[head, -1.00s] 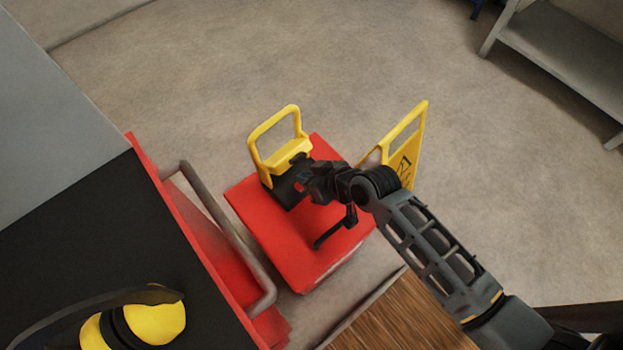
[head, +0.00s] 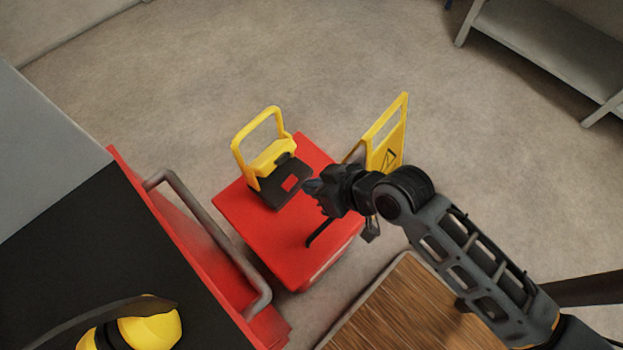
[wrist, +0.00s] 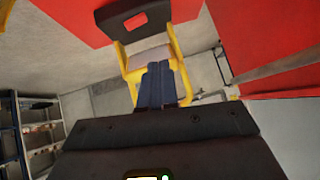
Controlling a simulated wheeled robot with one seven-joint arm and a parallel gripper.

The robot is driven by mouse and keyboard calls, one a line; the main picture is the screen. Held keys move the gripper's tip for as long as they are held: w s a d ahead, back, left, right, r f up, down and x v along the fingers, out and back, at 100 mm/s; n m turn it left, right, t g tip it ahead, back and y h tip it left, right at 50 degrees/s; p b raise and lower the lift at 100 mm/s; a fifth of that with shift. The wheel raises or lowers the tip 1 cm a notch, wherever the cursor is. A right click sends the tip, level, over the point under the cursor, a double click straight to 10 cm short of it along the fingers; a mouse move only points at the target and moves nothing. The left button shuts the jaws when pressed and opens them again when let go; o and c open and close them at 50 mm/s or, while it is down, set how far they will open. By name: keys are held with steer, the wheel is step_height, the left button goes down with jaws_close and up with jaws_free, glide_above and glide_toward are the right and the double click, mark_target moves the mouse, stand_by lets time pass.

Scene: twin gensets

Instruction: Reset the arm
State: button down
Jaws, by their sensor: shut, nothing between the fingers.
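My arm reaches in from the lower right in the head view. My gripper (head: 312,188) is shut and empty, above the right part of a red-topped cabinet or cart (head: 262,222). A yellow and black object with a tall yellow handle (head: 278,165) stands on the red top, just left of my fingertips and apart from them. In the wrist view my closed fingers (wrist: 157,84) point towards the yellow and black object (wrist: 135,54). A dark bent lever or hook (head: 322,232) shows on the red top below my gripper.
A yellow folding sign (head: 388,140) stands behind my wrist. A wooden surface (head: 395,310) lies under my arm. At left is a black surface (head: 110,240) with yellow ear defenders (head: 148,328) and a grey rail (head: 215,240). A grey shelf (head: 545,55) stands far right. Open floor lies behind.

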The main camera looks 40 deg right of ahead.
steer(key=s+r+t+h, duration=0.2)
steer(key=s+r+t, duration=0.4)
steer(key=s+r, duration=1.3)
steer(key=shift+v, duration=0.9)
